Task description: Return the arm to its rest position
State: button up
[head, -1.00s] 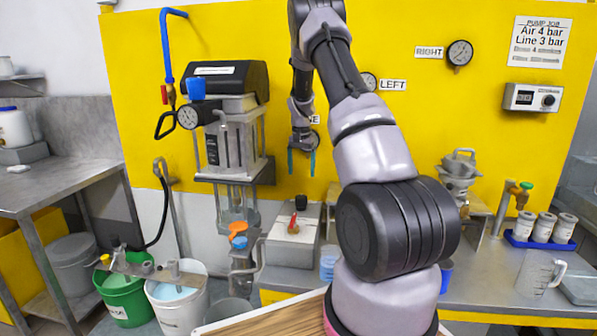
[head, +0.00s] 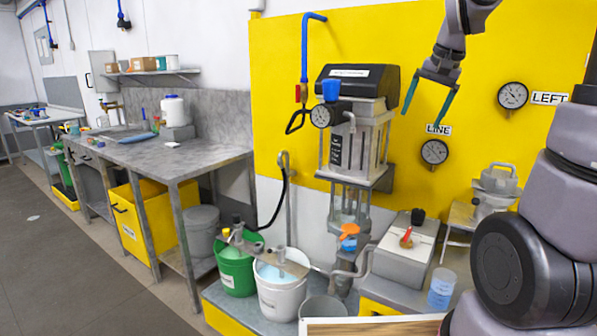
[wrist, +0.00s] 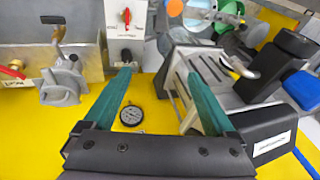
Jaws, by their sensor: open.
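My gripper (head: 428,98) is raised in front of the yellow wall panel (head: 285,125), at the upper right of the head view. Its two teal fingers point down and stand apart with nothing between them. In the wrist view my gripper (wrist: 160,95) is also open and empty. The LINE gauge (head: 434,152) lies below the fingers in the head view and shows between them in the wrist view (wrist: 131,116). My arm runs down the right edge of the head view, partly out of frame.
A pump (head: 350,130) with a black top stands left of my gripper. A grey box with a red-handled valve (head: 406,240) sits on the bench below. A green bucket (head: 236,272) and a white bucket (head: 281,297) stand lower left. Open floor (head: 75,265) lies at far left.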

jog(key=s+a+r+n+t, duration=0.1)
jog(key=s+a, duration=0.2)
jog(key=s, duration=0.6)
jog(key=s+a+r+n+t, duration=0.1)
jog(key=s+a+t, duration=0.1)
jog(key=s, duration=0.7)
jog(key=shift+s+a+r+y, duration=0.3)
jog(key=shift+a, duration=0.15)
dwell(0.8)
